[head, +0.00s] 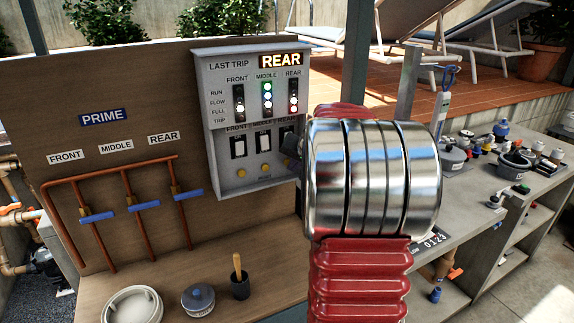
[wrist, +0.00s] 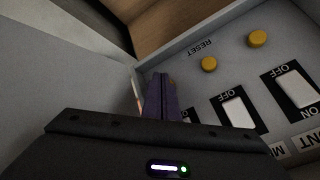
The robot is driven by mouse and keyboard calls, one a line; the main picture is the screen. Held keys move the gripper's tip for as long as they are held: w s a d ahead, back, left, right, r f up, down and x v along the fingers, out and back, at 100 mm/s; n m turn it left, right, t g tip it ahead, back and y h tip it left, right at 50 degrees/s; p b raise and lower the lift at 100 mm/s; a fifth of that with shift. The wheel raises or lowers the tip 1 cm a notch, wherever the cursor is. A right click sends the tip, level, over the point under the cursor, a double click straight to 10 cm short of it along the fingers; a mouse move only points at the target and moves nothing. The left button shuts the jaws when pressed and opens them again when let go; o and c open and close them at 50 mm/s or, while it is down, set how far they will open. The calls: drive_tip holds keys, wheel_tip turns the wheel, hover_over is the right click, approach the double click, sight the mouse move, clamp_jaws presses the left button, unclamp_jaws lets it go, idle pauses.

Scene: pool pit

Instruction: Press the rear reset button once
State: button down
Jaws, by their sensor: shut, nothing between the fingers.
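The grey control box (head: 198,85) hangs on the brown board, with "REAR" lit on its trip display (head: 281,60). The front (head: 241,174) and middle (head: 265,171) yellow reset buttons show in a row under the switches. They also show in the wrist view, front (wrist: 257,38) and middle (wrist: 208,64), with an upside-down "RESET" label. The rear reset button is mostly or fully hidden behind my gripper. My gripper (wrist: 160,95) is shut and empty, its purple fingers pointing at the panel's rear column. I cannot tell whether the tips touch the button.
Rocker switches (head: 238,146) sit just above the buttons. A red light shows in the rear column (head: 293,104). Blue-handled valves (head: 98,217) on copper pipes are left of the box. A lidded pot (head: 198,299) and a dark cup (head: 240,287) stand on the bench below.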

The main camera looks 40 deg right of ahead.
drive_tip(key=shift+w+d, duration=0.15)
drive_tip(key=shift+w, duration=0.25)
idle(0.6)
drive_tip(key=shift+s, duration=0.1)
drive_tip(key=shift+s+a, duration=0.25)
drive_tip(key=shift+s, duration=0.5)
drive_tip(key=shift+s+a, duration=0.25)
drive_tip(key=shift+s, duration=0.55)
drive_tip(key=shift+s+a, duration=0.3)
drive_tip(key=shift+s, duration=0.45)
drive_tip(key=shift+s+a, duration=0.25)
drive_tip(key=shift+s, duration=0.55)
